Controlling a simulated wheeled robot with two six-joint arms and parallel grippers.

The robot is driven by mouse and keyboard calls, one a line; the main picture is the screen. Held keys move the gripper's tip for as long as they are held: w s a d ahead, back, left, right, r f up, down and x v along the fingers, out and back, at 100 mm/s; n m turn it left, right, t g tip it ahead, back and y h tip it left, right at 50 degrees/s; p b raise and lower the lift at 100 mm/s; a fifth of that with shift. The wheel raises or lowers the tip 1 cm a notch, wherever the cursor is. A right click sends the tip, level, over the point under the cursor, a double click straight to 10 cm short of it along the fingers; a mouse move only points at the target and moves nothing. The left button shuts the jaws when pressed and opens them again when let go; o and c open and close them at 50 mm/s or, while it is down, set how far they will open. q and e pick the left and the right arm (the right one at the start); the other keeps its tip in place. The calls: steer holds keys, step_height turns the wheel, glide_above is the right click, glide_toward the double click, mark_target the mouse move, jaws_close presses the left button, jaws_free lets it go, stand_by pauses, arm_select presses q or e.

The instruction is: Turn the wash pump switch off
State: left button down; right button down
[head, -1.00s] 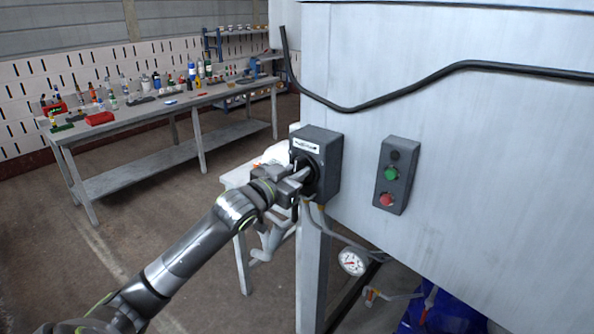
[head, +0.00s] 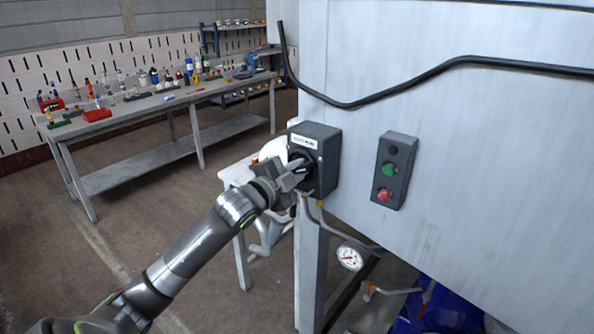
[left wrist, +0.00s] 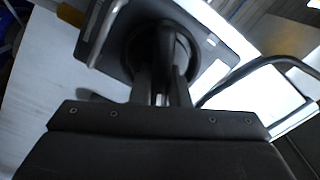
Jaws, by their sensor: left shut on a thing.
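The wash pump switch is a dark grey box (head: 326,150) with a white label, fixed to the left edge of the pale panel. Its black rotary knob (left wrist: 166,45) shows in the left wrist view, between the fingers. My left gripper (head: 298,172) is at the front of the box in the head view, shut on the knob. It also fills the lower middle of the left wrist view (left wrist: 162,85). The fingers hide most of the knob in the head view, so its exact angle is hard to read. My right gripper is not in view.
A control box (head: 393,170) with a green and a red button is on the panel to the right. A pressure gauge (head: 349,257) hangs below. A workbench (head: 150,108) with tools stands at the back left. Open floor lies between.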

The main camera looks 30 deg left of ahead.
arm_select(q)
steer(key=m, duration=0.2)
steer(key=m+b, duration=0.1)
steer(key=m, duration=0.2)
steer(key=shift+f+m, duration=0.25)
steer(key=shift+m, duration=0.05)
stand_by(0.4)
steer(key=c, duration=1.4)
jaws_free()
steer(key=shift+d, duration=0.1)
steer(key=shift+s, duration=0.15)
steer(key=shift+s+a+p, duration=0.25)
steer(key=shift+s+p, duration=0.25)
steer(key=shift+s, duration=2.35)
steer(key=shift+s+a+p, duration=0.2)
steer(key=shift+s+p, duration=0.25)
steer(key=shift+s, duration=2.45)
steer(key=shift+s+a+p, duration=0.25)
steer(key=shift+s+p, duration=0.25)
steer(key=shift+s, duration=2.35)
